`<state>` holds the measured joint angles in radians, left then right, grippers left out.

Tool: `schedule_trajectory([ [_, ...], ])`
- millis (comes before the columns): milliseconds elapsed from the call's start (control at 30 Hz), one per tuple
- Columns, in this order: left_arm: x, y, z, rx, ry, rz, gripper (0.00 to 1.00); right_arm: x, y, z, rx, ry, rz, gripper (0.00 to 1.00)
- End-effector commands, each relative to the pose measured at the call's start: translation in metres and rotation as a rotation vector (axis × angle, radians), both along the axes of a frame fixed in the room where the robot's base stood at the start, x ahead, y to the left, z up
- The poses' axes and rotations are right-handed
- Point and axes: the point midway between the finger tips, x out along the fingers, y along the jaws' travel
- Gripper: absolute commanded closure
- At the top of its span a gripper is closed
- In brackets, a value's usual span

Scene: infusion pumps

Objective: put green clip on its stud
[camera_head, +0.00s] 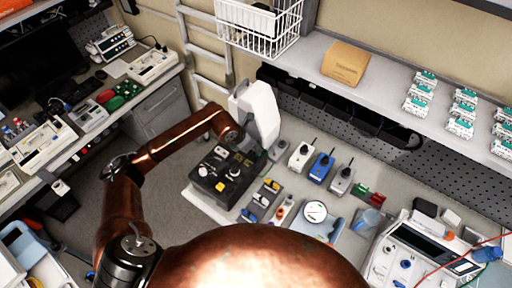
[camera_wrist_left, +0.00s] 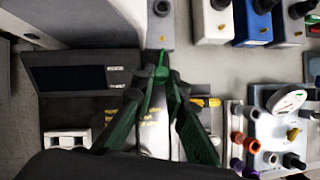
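My left gripper (camera_wrist_left: 162,85) shows in the left wrist view, its two dark, green-tinted fingers closing together around a small bright green piece, the green clip (camera_wrist_left: 161,70). The clip points up the picture, toward a small grey block with a dark round post (camera_wrist_left: 162,8); a gap shows between them. I cannot tell whether this post is the clip's stud. In the head view my copper-coloured left arm reaches to a black box with yellow labels (camera_head: 222,178); the fingertips and clip are too small or hidden there. My right gripper is not in view.
A tall white housing (camera_head: 258,112) stands behind the black box. White, blue (camera_head: 320,167) and grey boxes with dark knobs stand to the right. A round gauge (camera_head: 315,211) and a white device (camera_head: 415,250) are farther right. A cardboard box (camera_head: 345,63) sits on the shelf.

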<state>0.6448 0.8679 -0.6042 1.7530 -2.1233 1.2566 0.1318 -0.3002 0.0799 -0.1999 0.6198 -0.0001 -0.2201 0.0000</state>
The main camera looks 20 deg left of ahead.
Motion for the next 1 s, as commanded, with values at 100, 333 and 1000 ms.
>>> schedule_trajectory([
  [100, 0.000, 0.000, 0.000, 0.000, 0.000, 0.000, 1.00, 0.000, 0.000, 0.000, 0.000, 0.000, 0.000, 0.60],
  [333, 0.000, 0.000, 0.003, 0.000, 0.000, 0.000, 1.00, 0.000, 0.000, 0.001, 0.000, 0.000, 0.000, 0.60],
  [1000, 0.000, 0.000, 0.040, 0.000, -0.001, -0.001, 1.00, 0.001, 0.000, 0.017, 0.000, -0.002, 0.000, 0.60],
])
